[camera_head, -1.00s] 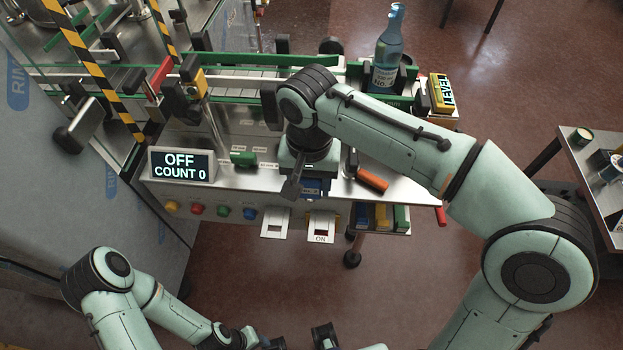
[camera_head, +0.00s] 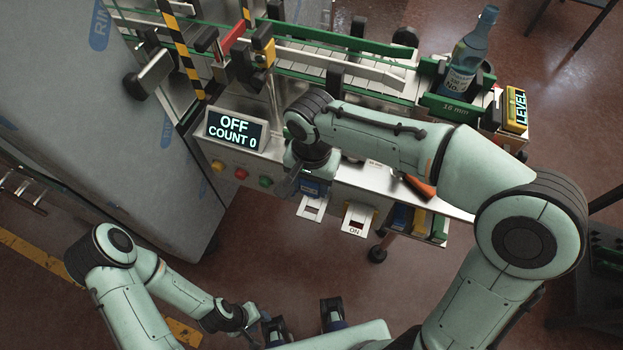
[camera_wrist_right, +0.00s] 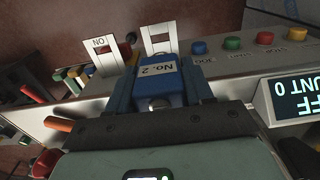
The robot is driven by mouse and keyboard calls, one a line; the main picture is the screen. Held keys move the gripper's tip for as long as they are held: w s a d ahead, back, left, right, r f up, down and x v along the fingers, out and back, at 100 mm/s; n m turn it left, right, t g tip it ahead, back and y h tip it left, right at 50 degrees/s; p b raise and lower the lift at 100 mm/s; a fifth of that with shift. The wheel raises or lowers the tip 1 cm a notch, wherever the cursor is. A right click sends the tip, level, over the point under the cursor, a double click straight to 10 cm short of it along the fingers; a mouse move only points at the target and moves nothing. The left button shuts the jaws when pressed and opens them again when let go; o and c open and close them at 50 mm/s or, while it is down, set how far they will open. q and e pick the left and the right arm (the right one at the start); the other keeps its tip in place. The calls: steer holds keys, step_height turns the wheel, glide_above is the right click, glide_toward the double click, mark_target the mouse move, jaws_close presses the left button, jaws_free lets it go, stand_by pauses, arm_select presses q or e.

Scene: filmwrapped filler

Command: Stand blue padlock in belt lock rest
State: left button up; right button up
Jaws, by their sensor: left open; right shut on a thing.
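The blue padlock (camera_wrist_right: 162,88), labelled "No. 2", is between the fingers of my right gripper (camera_wrist_right: 160,95), which is shut on it. In the head view its blue body (camera_head: 311,188) shows just below my right wrist, at the panel's front edge. Two white bracket-like plates stick out from that edge: a plain one (camera_head: 312,207) right by the padlock, and one marked "ON" (camera_head: 357,218) to its right. I cannot tell which is the belt lock rest. The padlock's contact with either is not clear. My left gripper (camera_head: 303,322) is open and empty, low in the head view.
A display (camera_head: 235,131) reading "OFF COUNT 0" stands left of my right gripper, above coloured buttons (camera_head: 241,173). A bottle (camera_head: 468,55) stands on the conveyor behind. An orange-handled tool (camera_head: 419,186) and coloured blocks (camera_head: 419,221) lie to the right. Floor in front is clear.

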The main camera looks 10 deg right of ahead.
steer(key=b, duration=0.5)
glide_above(311, 204)
steer(key=s, duration=0.2)
steer(key=shift+w+a+f, duration=0.1)
steer(key=shift+f, duration=1.7)
steer(key=shift+w+a+f, duration=0.1)
steer(key=shift+f, duration=1.7)
arm_select(q)
step_height(311, 204, down, 7)
steer(key=s+b, duration=0.1)
steer(key=s, duration=0.1)
steer(key=shift+b, duration=0.4)
arm_select(e)
steer(key=shift+f, duration=1.2)
arm_select(q)
steer(key=shift+f, duration=0.1)
arm_select(e)
steer(key=shift+f, duration=0.3)
steer(key=o, duration=1.2)
arm_select(q)
steer(key=shift+w, duration=0.1)
arm_select(e)
step_height(311, 204, up, 13)
steer(key=shift+r+p, duration=0.2)
steer(key=shift+p, duration=0.95)
arm_select(q)
step_height(311, 204, up, 2)
steer(key=shift+r, duration=0.2)
